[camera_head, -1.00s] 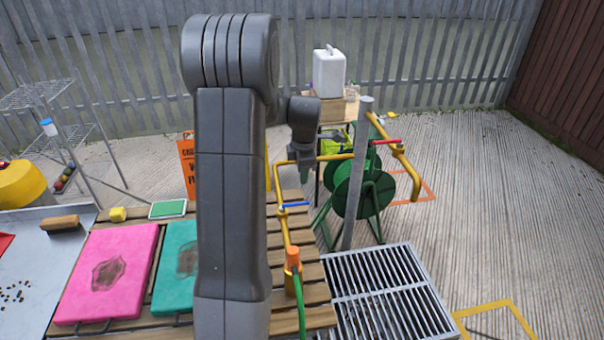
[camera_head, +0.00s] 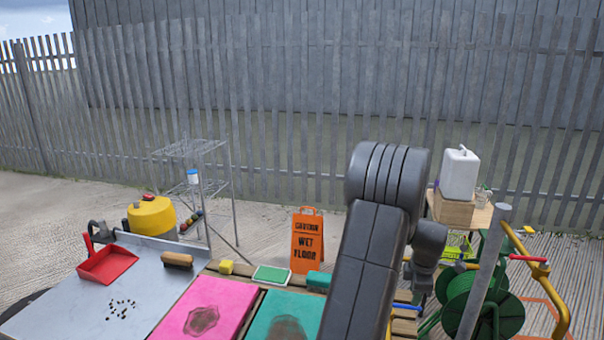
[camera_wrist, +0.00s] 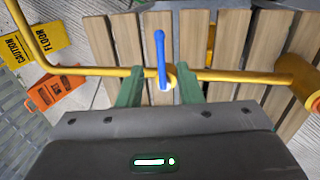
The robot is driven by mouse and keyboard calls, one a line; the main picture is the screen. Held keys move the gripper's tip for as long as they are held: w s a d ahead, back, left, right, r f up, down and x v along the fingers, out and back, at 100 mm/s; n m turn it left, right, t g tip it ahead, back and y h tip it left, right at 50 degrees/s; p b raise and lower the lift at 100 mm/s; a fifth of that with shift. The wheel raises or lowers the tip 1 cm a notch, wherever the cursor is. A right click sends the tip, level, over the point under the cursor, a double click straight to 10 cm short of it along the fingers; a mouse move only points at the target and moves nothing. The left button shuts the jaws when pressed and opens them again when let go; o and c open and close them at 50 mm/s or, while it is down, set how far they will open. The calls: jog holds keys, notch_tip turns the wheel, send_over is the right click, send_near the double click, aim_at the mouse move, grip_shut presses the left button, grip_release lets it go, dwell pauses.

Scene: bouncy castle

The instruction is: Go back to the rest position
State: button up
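My arm stands on the right of the head view, and my gripper (camera_head: 420,290) is partly in sight beyond it. In the wrist view my gripper (camera_wrist: 160,82) has its two green fingers well apart. A blue lever handle (camera_wrist: 160,52) on a yellow pipe (camera_wrist: 225,75) shows in the gap between them. The lever lies along the direction of the fingers, and neither finger visibly grips it. I cannot tell how far the fingertips are from the pipe. In the head view the blue handle (camera_head: 407,307) shows only in part.
A slatted table bears a pink pad (camera_head: 205,310) and a teal pad (camera_head: 285,318). A metal tray (camera_head: 150,275) with a red dustpan (camera_head: 106,264) is at left. A green hose reel (camera_head: 478,300) and grey post (camera_head: 483,275) stand close at right. An orange sign (camera_head: 307,242) stands behind.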

aim_at(411, 307)
jog(key=f, duration=0.1)
jog(key=f+b, duration=0.1)
jog(key=f, duration=0.1)
jog(key=w+f, duration=0.1)
jog(key=f, duration=0.1)
jog(key=shift+d+b, duration=0.1)
jog(key=shift+b, duration=0.25)
jog(key=shift+r, duration=0.15)
jog(key=shift+s, duration=0.1)
notch_tip(411, 307, up, 14)
jog(key=s+p, duration=0.2)
jog(key=p, duration=0.5)
jog(key=f+b, duration=0.2)
jog(key=f, duration=0.3)
jog(key=w+f+b, duration=0.1)
jog(key=f+b, duration=0.2)
jog(key=f, duration=0.2)
jog(key=w+f+b, duration=0.1)
jog(key=f+b, duration=0.1)
jog(key=f, duration=0.3)
jog(key=shift+w, duration=0.1)
jog(key=shift+s+a+r+m+p, duration=0.2)
jog(key=shift+s+r+m+p, duration=0.3)
jog(key=shift+m, duration=0.5)
